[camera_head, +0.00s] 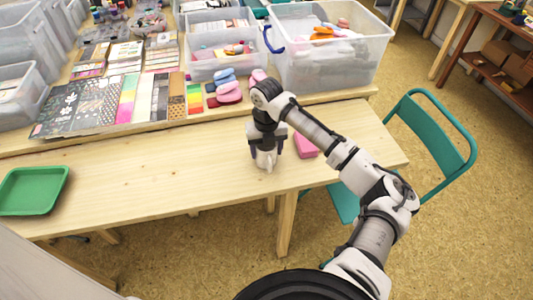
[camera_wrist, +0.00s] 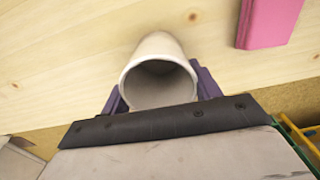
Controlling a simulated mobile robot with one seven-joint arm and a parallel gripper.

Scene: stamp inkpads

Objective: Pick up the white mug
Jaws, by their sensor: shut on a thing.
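The white mug (camera_wrist: 159,50) is in the wrist view, its open rim facing the camera and its inside in shadow. My gripper (camera_wrist: 160,90) has a purple finger on each side of the mug and is shut on it. The gripper's dark front edge covers the near part of the mug. In the head view, my gripper (camera_head: 266,150) points down at the table near its front edge, with a white part of the mug (camera_head: 266,161) showing between the fingers. I cannot tell whether the mug touches the table.
A pink block (camera_head: 304,145) lies just right of my gripper, also in the wrist view (camera_wrist: 268,20). A green tray (camera_head: 32,190) sits at the table's left end. Clear bins (camera_head: 330,60) and paper samples line the back. A teal chair (camera_head: 440,130) stands right. The table's middle is clear.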

